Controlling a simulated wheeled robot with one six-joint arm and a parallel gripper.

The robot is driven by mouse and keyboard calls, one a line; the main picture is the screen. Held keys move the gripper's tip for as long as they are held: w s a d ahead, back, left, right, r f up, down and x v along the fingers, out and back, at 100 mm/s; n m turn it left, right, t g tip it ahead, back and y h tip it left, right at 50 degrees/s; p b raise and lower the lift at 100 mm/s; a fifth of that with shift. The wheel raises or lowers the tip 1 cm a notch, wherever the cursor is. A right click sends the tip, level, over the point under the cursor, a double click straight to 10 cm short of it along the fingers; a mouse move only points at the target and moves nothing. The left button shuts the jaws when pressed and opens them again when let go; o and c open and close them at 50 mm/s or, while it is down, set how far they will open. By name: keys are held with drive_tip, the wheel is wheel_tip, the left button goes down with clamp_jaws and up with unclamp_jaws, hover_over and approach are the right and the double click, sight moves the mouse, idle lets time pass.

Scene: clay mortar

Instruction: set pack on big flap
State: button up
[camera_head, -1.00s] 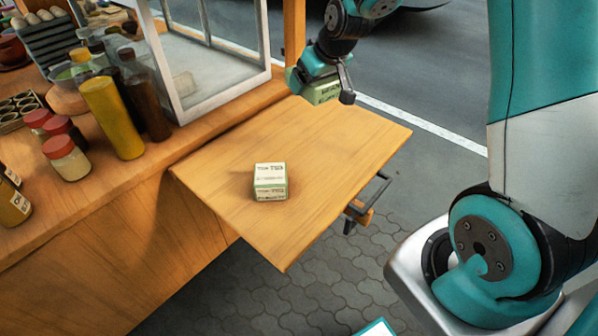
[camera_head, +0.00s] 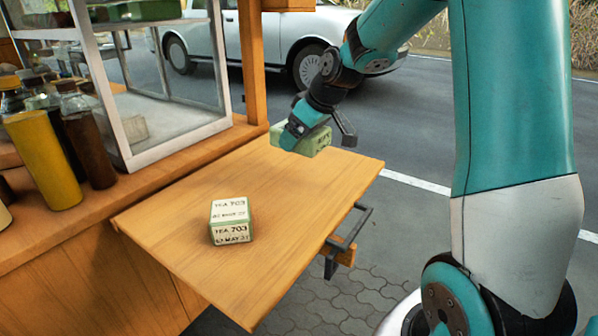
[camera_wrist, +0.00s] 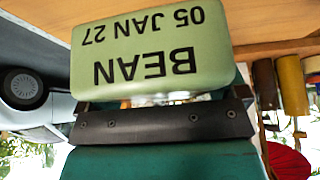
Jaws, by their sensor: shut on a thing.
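My gripper (camera_head: 317,134) is shut on a green pack (camera_head: 318,145). In the wrist view the pack (camera_wrist: 150,55) shows upside-down print, "BEAN" and "05 JAN 27". It is held at the far edge of the big wooden flap (camera_head: 280,210); I cannot tell whether it touches the wood. A second pack, white and green and marked "TEA 703" (camera_head: 231,221), sits upright on the near left part of the flap, well apart from the held one.
A glass case (camera_head: 170,80) stands left of the flap, with bottles, one yellow (camera_head: 45,160), on the wooden counter. A bracket (camera_head: 345,245) juts from the flap's right edge. The flap between the two packs is clear. A white car (camera_head: 245,45) stands behind.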

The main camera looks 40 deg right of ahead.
sight(295, 174)
wheel_tip(295, 174, down, 8)
drive_tip(key=shift+f+b, duration=0.1)
drive_tip(key=shift+b, duration=0.45)
drive_tip(key=shift+f, duration=0.1)
drive_tip(key=o, duration=0.7)
